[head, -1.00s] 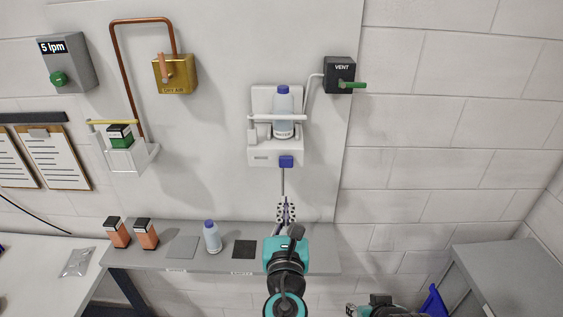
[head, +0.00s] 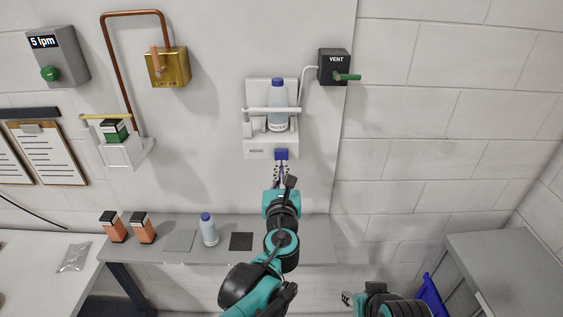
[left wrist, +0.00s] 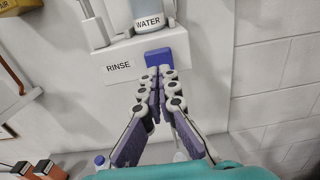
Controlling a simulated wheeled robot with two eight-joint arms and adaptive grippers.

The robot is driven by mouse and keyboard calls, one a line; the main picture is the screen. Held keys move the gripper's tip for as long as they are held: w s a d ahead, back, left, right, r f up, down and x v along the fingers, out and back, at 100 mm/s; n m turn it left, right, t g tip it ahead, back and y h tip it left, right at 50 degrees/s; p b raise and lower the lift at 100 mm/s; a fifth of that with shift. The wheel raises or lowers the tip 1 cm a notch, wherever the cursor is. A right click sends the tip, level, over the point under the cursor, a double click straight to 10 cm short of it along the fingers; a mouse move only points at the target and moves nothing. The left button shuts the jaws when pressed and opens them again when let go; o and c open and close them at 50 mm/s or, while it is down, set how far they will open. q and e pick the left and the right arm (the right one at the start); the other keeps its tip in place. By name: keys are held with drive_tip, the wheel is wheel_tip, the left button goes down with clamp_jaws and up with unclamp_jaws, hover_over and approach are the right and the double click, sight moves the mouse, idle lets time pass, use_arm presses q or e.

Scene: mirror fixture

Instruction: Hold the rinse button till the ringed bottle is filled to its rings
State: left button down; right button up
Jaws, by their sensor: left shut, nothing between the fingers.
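The blue rinse button (head: 281,154) is at the lower front of a white wall unit (head: 256,151); the left wrist view shows the button (left wrist: 160,57) beside the word RINSE. My left gripper (head: 280,168) is shut and empty. Its fingertips (left wrist: 160,74) are at the button's lower edge; I cannot tell whether they touch it. A blue-capped bottle labelled WATER (head: 278,101) stands upright in the unit behind a white bar. Another blue-capped bottle (head: 208,231) stands on the shelf. I cannot make out rings on either. My right gripper (head: 347,299) is low in the head view, its fingers unclear.
The grey shelf (head: 270,250) holds two orange bottles with black caps (head: 113,227) and a dark square (head: 241,241). A VENT box with a green lever (head: 346,77) is up right of the unit. A brass DRY AIR valve (head: 168,68) is left. Wall below the unit's left is clear.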

sight(281, 155)
use_arm(q)
drive_tip(key=shift+w, duration=1.4)
use_arm(e)
drive_tip(key=shift+r, duration=0.25)
use_arm(q)
drive_tip(key=shift+w+b, duration=0.3)
drive_tip(key=shift+w, duration=0.55)
drive_tip(key=shift+s+r, duration=0.15)
drive_tip(key=shift+r, duration=0.05)
use_arm(e)
drive_tip(key=shift+s+f, duration=0.3)
drive_tip(key=shift+f, duration=0.05)
